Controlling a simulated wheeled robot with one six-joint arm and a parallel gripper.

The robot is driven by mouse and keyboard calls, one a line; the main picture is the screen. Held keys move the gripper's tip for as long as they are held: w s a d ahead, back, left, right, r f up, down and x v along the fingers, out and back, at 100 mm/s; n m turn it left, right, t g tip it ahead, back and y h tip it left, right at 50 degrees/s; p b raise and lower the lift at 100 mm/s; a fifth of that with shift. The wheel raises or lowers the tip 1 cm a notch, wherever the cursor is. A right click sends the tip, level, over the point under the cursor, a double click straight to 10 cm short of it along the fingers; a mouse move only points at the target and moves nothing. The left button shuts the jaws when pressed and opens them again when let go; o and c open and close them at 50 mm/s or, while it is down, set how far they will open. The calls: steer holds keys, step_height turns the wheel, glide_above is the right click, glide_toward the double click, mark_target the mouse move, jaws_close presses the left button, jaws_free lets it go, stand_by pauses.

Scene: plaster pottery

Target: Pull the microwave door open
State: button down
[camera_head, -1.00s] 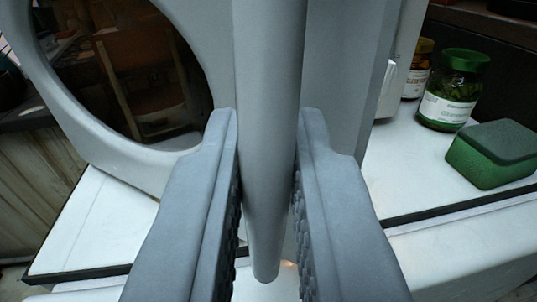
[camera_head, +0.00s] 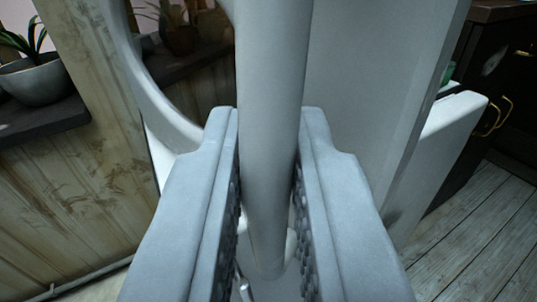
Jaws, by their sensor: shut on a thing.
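The microwave door handle (camera_head: 271,130) is a thick grey upright bar in the middle of the view. My gripper (camera_head: 267,200) is shut around the bar, one ribbed finger on each side, near its lower end. The grey microwave door (camera_head: 375,80) fills the view behind the handle. Its curved window frame (camera_head: 150,95) shows at the left, with dark reflecting glass inside. The microwave's body and the hinge cannot be made out.
A white counter end (camera_head: 445,130) shows at the right behind the door. Dark cabinets with brass handles (camera_head: 505,110) stand beyond it. Plank floor (camera_head: 480,235) lies open at the lower right. A potted plant (camera_head: 40,80) sits on a ledge at the left, above a wooden wall (camera_head: 85,195).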

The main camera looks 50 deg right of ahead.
steer(key=shift+w+a, duration=0.25)
steer(key=shift+a, duration=0.6)
steer(key=shift+w+a, duration=0.25)
steer(key=shift+a, duration=0.55)
steer(key=c, duration=1.5)
jaws_free()
steer(key=v, duration=1.7)
steer(key=shift+s+a, duration=0.15)
